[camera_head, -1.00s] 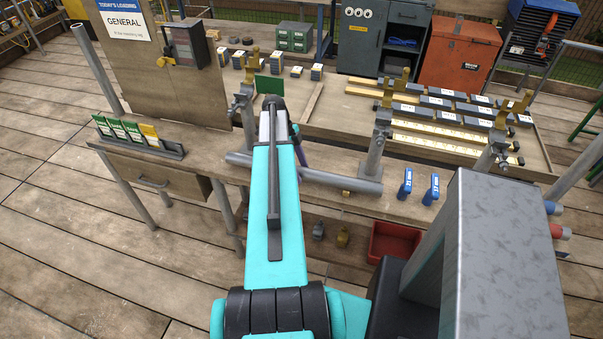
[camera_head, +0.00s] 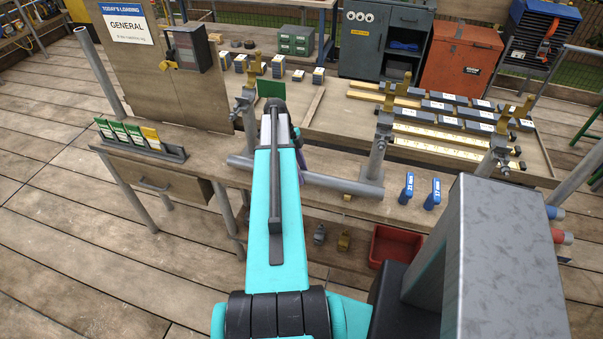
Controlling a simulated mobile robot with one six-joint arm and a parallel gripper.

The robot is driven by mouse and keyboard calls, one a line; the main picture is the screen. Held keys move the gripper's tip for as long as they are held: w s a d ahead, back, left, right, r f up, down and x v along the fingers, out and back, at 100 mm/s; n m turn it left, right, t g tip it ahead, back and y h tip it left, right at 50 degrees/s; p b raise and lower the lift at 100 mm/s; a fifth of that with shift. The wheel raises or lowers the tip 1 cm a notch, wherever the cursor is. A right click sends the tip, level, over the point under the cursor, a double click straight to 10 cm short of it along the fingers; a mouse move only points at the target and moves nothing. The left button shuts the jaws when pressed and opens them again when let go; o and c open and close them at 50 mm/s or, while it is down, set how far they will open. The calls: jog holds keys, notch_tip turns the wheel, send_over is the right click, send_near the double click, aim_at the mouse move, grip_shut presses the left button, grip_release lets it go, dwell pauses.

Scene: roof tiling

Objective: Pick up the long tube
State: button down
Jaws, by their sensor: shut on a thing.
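The long grey tube (camera_head: 335,183) lies roughly level, crossing behind my arm at the front of the workbench (camera_head: 405,210). Its left end (camera_head: 238,162) shows left of my arm and its right end is near the foot of an upright post. My gripper (camera_head: 300,158) is mostly hidden behind my teal arm; only a small dark purple part shows at the arm's right side, by the tube's middle. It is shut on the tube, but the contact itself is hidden. I cannot tell whether the tube is clear of the bench.
Upright posts with brass forks (camera_head: 377,150) stand near the tube. Two blue-handled tools (camera_head: 407,188) stand to the right. A rack of green and yellow cards (camera_head: 142,143) is on the left. A red bin (camera_head: 394,244) sits below. Grey blocks and yellow strips fill the back tray.

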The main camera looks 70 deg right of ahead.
aim_at(304, 173)
jog(key=shift+r, duration=0.8)
notch_tip(304, 173, up, 2)
jog(key=shift+r+p, duration=0.1)
jog(key=shift+p, duration=0.6)
jog(key=s+a+r+p, duration=0.1)
jog(key=a+p, duration=0.1)
jog(key=a, duration=1.4)
jog(key=shift+s, duration=0.25)
jog(key=shift+w, duration=0.1)
dwell(0.4)
